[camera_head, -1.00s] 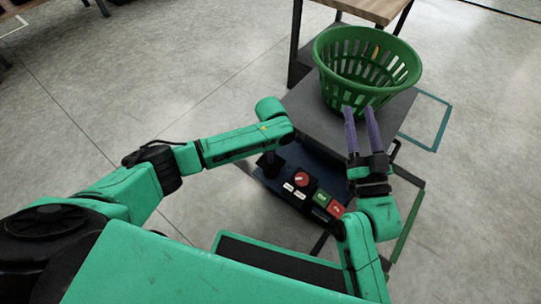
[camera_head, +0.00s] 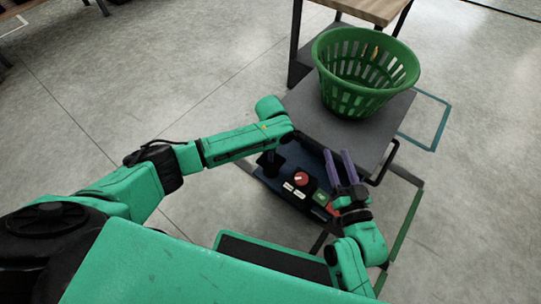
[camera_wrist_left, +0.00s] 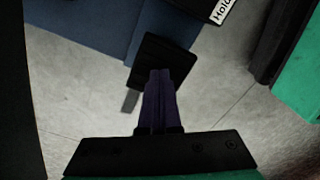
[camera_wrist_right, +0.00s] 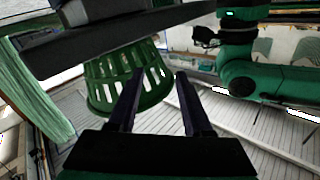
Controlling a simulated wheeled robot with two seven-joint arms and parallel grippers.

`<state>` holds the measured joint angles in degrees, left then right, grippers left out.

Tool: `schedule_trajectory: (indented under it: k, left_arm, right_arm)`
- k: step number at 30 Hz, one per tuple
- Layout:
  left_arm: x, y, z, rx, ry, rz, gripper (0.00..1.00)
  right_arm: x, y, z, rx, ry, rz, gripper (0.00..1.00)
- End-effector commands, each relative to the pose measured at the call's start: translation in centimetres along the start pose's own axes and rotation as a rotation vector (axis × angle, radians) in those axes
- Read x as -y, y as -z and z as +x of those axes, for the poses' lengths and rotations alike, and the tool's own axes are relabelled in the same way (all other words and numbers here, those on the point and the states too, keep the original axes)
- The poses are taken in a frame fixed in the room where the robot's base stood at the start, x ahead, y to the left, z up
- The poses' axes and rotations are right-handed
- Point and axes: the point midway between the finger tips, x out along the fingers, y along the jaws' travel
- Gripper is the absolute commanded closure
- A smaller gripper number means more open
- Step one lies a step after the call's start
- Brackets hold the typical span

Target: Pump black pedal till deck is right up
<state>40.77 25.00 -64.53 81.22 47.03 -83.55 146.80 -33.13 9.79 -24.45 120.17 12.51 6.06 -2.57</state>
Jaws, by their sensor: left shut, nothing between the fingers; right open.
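The black pedal (camera_wrist_left: 161,62) shows in the left wrist view, sticking out from the blue base of the lift. My left gripper (camera_wrist_left: 161,75) is shut and empty, its purple fingertips over the pedal; whether they touch it I cannot tell. In the head view the left arm's forearm hides most of that spot. The grey deck (camera_head: 340,133) carries a green slatted basket (camera_head: 366,72). My right gripper (camera_head: 340,154) is open and empty, near the deck's front edge, above the control panel.
The panel has a red knob (camera_head: 301,179), a green button (camera_head: 321,197) and white labels. A black handle bar (camera_head: 384,165) stands at the deck's right. A wooden-topped table (camera_head: 371,8) is behind the deck. Open floor (camera_head: 200,60) lies to the left.

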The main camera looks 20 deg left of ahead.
Motion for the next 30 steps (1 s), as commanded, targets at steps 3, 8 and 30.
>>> schedule_trajectory:
  k: [3, 8, 30]
  left_arm:
    - [0.1, 0.1, 0.0, -0.003, 0.004, 0.000, 1.00]
    - [0.1, 0.1, -0.1, -0.003, 0.004, 0.000, 1.00]
    - [0.0, 0.1, -2.2, -0.002, 0.002, 0.000, 1.00]
  right_arm:
    - [0.0, -1.3, -0.6, 0.040, -0.005, 0.011, 0.50]
    - [0.1, -3.1, -1.6, 0.093, -0.011, 0.027, 0.50]
    - [1.4, -8.9, -7.1, 0.372, -0.032, 0.094, 0.50]
